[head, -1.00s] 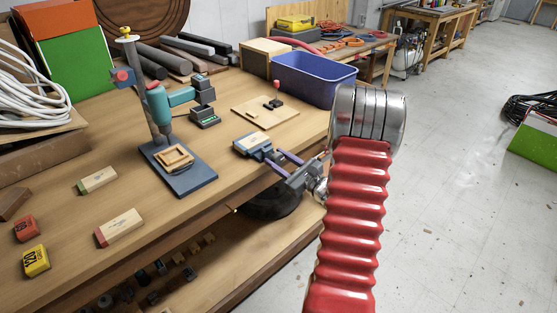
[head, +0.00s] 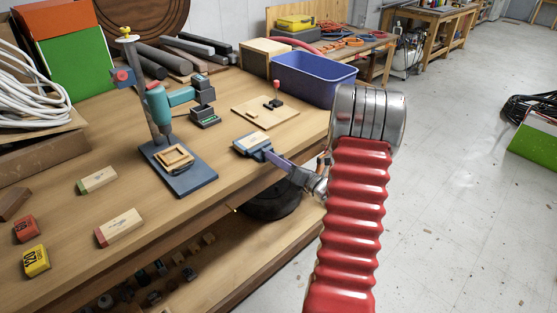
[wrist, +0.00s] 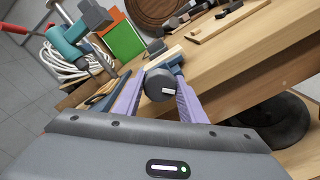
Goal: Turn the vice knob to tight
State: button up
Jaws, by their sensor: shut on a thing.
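The vice (head: 252,143) is a small blue-grey block with a light wooden piece on top, at the bench's front edge in the head view. Its knob (wrist: 160,85) is a dark grey cylinder with a white mark on its face, seen in the wrist view. My gripper (wrist: 157,88) has its two purple fingers on either side of the knob, shut on it. In the head view my gripper (head: 274,158) reaches the vice from the right, with one finger edge showing; the knob is hidden there.
A teal drill press (head: 172,97) stands left of the vice on the bench (head: 130,185). A wooden board with a red-topped peg (head: 276,96) and a blue bin (head: 315,78) are behind. A dark round object (head: 273,204) is below the edge.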

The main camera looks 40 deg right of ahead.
jog(key=m, duration=0.3)
jog(key=shift+s+f+m, duration=0.1)
jog(key=shift+f+m, duration=0.2)
jog(key=shift+m, duration=0.1)
jog(key=o, duration=0.7)
jog(key=shift+c, duration=0.2)
jog(key=o, duration=0.4)
jog(key=shift+r, duration=0.15)
jog(key=shift+c, duration=0.2)
jog(key=s, duration=1.3)
jog(key=shift+s+d, duration=0.2)
jog(key=shift+s, duration=0.15)
